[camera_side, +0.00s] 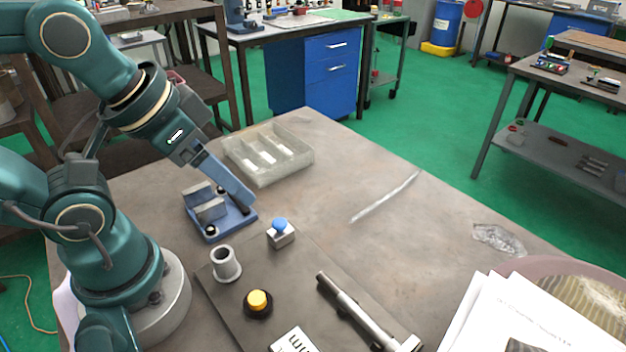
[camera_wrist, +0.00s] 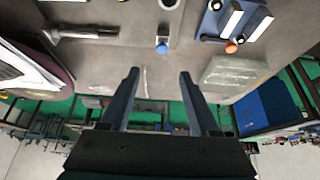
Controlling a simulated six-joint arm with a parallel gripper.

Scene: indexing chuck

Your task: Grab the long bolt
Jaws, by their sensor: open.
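A long grey metal piece (camera_side: 358,313) lies on the dark plate in the front right of the side view. It has a long shank and a wider end, and is the most bolt-like thing I see, though I cannot tell for sure that it is the long bolt. It also shows at the upper left of the wrist view (camera_wrist: 85,33). My gripper (camera_side: 246,202) overlaps the blue fixture in the side view, well left of the long piece. In the wrist view my gripper (camera_wrist: 158,74) has its fingers wide apart with nothing between them.
The blue fixture (camera_side: 213,229) holds grey blocks. A clear divided tray (camera_side: 290,172) stands behind it. A grey cup (camera_side: 226,264), a blue-knobbed block (camera_side: 281,235) and a yellow button (camera_side: 258,301) stand nearby. Papers (camera_side: 485,312) lie at right. The middle tabletop is mostly clear.

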